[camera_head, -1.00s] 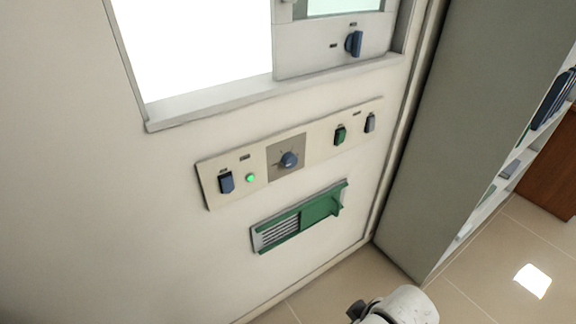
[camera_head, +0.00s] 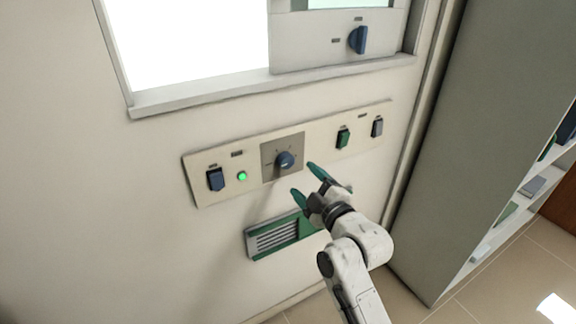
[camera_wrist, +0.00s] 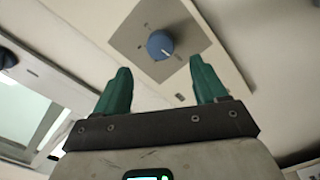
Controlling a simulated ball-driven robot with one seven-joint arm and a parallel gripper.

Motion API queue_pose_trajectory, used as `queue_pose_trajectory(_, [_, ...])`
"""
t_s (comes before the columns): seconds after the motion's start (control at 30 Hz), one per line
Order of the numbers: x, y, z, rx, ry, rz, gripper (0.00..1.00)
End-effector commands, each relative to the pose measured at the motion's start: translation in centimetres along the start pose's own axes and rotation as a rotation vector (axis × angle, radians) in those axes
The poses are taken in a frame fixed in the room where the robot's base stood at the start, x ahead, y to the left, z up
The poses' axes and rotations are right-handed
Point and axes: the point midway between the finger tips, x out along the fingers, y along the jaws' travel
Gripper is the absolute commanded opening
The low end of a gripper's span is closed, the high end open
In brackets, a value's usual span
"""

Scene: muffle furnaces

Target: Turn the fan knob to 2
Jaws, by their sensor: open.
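The fan knob (camera_head: 285,160) is a round blue dial on a grey square plate (camera_head: 270,150) in the middle of the beige control panel. In the wrist view the knob (camera_wrist: 160,44) shows a light pointer line and small marks around it, too small to read. My gripper (camera_head: 303,179) has green fingertips. It is open and empty, just right of and below the knob in the head view, apart from it. In the wrist view the knob appears beyond and between the two fingertips of my gripper (camera_wrist: 159,75).
On the panel, a blue switch (camera_head: 215,179) and a lit green lamp (camera_head: 242,176) sit left of the knob. A green switch (camera_head: 343,138) and a grey switch (camera_head: 377,127) sit right. A vent (camera_head: 272,239) is below; a larger blue handle (camera_head: 358,40) is above.

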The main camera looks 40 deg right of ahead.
Motion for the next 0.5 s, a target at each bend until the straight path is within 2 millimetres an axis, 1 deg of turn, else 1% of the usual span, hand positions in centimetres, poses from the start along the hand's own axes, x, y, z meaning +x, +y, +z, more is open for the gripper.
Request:
queue_pose_trajectory(0.03, [1.0,0.1,-0.1,0.0,0.001,0.0,0.71])
queue_pose_trajectory(0.1, [2.4,0.2,-0.1,0.0,0.0,0.0,0.71])
queue_pose_trajectory(0.3, [5.8,0.1,-0.1,0.0,0.0,-0.002,0.71])
queue_pose_trajectory(0.4, [7.0,0.0,-0.1,0.001,0.0,-0.002,0.71])
queue_pose_trajectory(0.5, [7.8,0.0,-0.1,0.001,0.0,-0.001,0.71])
